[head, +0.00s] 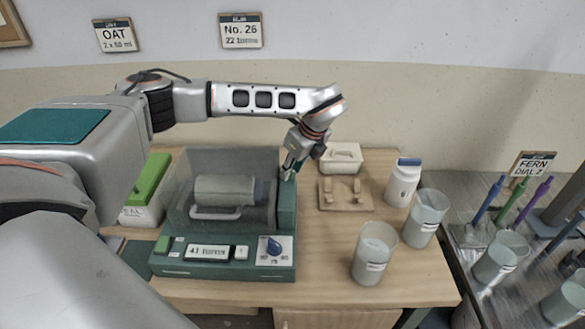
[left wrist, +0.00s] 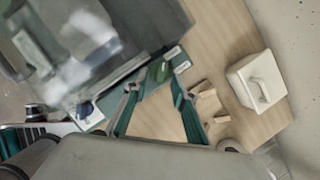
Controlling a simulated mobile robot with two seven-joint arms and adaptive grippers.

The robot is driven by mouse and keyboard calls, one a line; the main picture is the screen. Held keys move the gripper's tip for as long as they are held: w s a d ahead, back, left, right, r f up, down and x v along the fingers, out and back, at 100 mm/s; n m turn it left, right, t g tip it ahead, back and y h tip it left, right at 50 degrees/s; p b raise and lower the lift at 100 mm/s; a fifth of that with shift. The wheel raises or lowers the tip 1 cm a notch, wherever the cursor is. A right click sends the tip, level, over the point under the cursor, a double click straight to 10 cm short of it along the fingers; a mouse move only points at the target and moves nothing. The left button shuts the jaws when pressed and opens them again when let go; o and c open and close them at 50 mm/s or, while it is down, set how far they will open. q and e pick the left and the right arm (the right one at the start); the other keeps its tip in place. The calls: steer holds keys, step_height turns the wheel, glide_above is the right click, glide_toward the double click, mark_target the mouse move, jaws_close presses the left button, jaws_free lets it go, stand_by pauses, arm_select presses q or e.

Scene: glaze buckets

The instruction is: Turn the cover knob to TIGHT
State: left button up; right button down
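A green machine (head: 222,268) with a clear cover (head: 200,165) over a grey drum (head: 223,190) stands on the wooden table. In the left wrist view a green knob (left wrist: 159,72) sits on the machine's green side strip, beside two small white labels (left wrist: 181,67) too small to read. My left gripper (head: 290,172) is at the strip's back end, right of the cover. In the left wrist view its two fingers (left wrist: 154,90) are apart, with the knob just beyond and between the tips; contact cannot be told. The knob is not clear in the head view. My right gripper is not in view.
A white lidded box (head: 342,157) and a wooden stand (head: 345,194) are right of my left gripper. A green-lidded box (head: 148,190) is left of the machine.

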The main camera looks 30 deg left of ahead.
arm_select(q)
jaws_close()
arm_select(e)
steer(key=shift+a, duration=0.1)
